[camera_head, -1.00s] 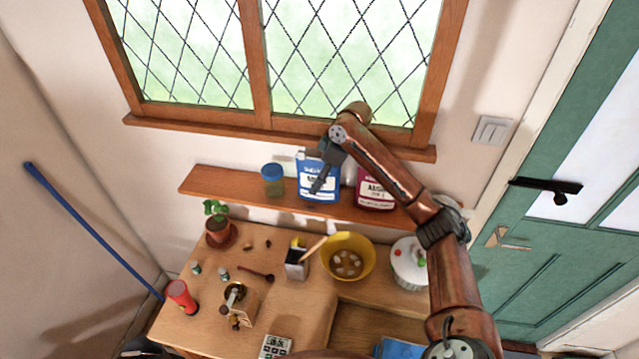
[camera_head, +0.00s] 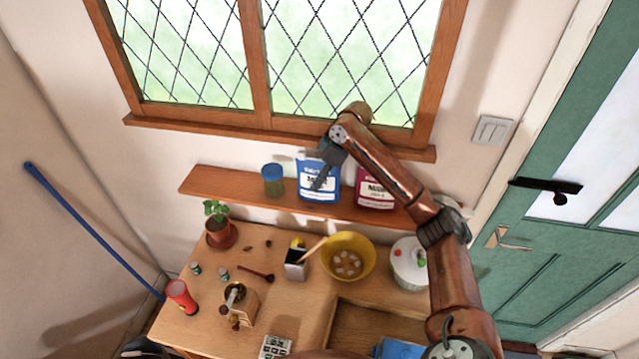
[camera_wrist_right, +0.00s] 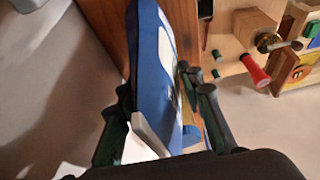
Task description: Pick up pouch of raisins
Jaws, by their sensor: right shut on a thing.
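A blue pouch (camera_head: 332,184) with a white label band stands upright on the wooden wall shelf, below the window. A maroon pouch (camera_head: 377,188) with a white label stands to its right. The print on both is too blurred for me to tell which holds raisins. My right gripper (camera_head: 319,181) reaches down from above in front of the blue pouch. In the right wrist view, the blue pouch (camera_wrist_right: 150,62) lies between the fingers of my right gripper (camera_wrist_right: 157,112), which is shut on it.
A blue-lidded jar (camera_head: 273,180) stands on the shelf (camera_head: 225,187), left of the blue pouch. The window sill (camera_head: 230,131) runs above. The table below holds a yellow bowl (camera_head: 348,243), a potted plant (camera_head: 218,225), a white lidded pot (camera_head: 409,262) and a red torch (camera_head: 181,296).

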